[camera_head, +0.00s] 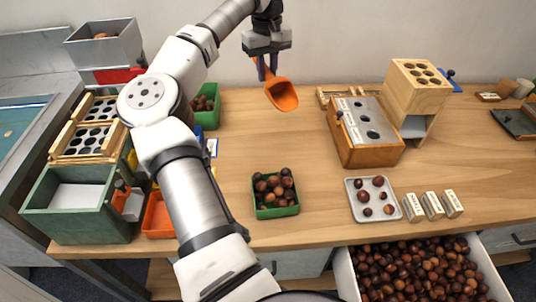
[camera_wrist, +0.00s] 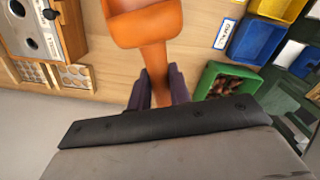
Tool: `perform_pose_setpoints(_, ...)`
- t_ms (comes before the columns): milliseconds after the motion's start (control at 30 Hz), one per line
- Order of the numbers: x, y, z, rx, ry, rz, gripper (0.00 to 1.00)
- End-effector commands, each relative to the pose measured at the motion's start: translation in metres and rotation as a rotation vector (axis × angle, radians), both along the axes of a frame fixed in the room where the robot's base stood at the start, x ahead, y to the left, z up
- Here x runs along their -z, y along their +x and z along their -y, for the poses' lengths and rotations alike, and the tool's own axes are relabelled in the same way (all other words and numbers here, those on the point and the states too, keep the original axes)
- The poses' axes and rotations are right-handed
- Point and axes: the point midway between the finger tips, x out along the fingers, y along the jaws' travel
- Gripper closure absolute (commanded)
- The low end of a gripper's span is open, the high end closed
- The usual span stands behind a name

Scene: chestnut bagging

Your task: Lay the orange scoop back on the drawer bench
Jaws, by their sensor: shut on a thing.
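The orange scoop (camera_head: 281,95) hangs above the back of the wooden bench (camera_head: 235,150), its bowl pointing down toward the front. My gripper (camera_head: 266,68) is shut on the scoop's handle. In the wrist view the two purple fingers of my gripper (camera_wrist: 159,92) hold the handle of the scoop (camera_wrist: 146,24) between them, and its bowl reaches past the top edge. I cannot tell the exact height of the scoop above the bench. A drawer full of chestnuts (camera_head: 345,285) stands open at the bench's front.
A green bin of chestnuts (camera_head: 277,212) and a white tray with several chestnuts (camera_head: 352,202) stand near the front. A wooden box with holes (camera_head: 345,150) is to the right. Bins crowd the left. The bench middle is clear.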

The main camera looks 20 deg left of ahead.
Motion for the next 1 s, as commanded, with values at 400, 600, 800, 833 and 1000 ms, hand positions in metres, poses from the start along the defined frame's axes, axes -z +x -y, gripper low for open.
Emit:
perform_pose_setpoints(400,0.041,0.000,0.014,0.004,0.008,0.006,1.00)
perform_pose_setpoints(600,0.095,0.000,0.014,0.004,0.008,0.006,1.00)
perform_pose_setpoints(800,0.138,0.000,0.015,0.004,0.008,0.008,1.00)
perform_pose_setpoints(833,0.141,0.000,0.015,0.003,0.009,0.009,1.00)
perform_pose_setpoints(1000,0.153,0.000,0.014,0.003,0.010,0.010,1.00)
